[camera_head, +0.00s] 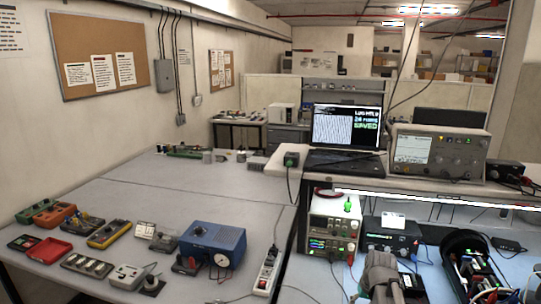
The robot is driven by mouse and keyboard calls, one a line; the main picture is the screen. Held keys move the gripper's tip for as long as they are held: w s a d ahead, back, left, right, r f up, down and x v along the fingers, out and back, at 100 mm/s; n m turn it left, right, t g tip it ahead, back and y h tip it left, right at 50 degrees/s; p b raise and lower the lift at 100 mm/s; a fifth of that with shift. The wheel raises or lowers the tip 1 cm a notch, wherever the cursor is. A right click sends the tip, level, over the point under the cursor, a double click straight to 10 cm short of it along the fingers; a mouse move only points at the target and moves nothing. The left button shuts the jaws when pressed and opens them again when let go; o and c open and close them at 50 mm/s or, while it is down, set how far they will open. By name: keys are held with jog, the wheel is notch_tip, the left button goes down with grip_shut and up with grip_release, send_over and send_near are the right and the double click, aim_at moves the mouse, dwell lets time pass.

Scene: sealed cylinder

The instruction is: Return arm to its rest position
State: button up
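A grey rounded shape at the bottom edge, right of centre, looks like the end of my arm with my gripper (383,278). It is small and partly cut off by the frame. Its fingers cannot be made out, so I cannot tell whether it is open or shut, or whether it holds anything. It appears in front of the right-hand bench. To its right is a dark open round housing (462,243) with electronics beside it.
A power supply (331,228) with a green light and a black box (392,237) stand close behind the grey shape. A laptop (346,130) and an oscilloscope (438,150) stand on the shelf above. The left bench (215,190) holds a blue device (212,243) and a power strip (267,270).

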jog(key=s+a+f+n+g+h+b, duration=0.1)
jog(key=s+a, duration=0.7)
jog(key=a, duration=0.3)
jog(key=shift+f+g, duration=0.3)
jog(key=shift+w+d, duration=0.1)
jog(key=shift+d, duration=0.05)
dwell(0.8)
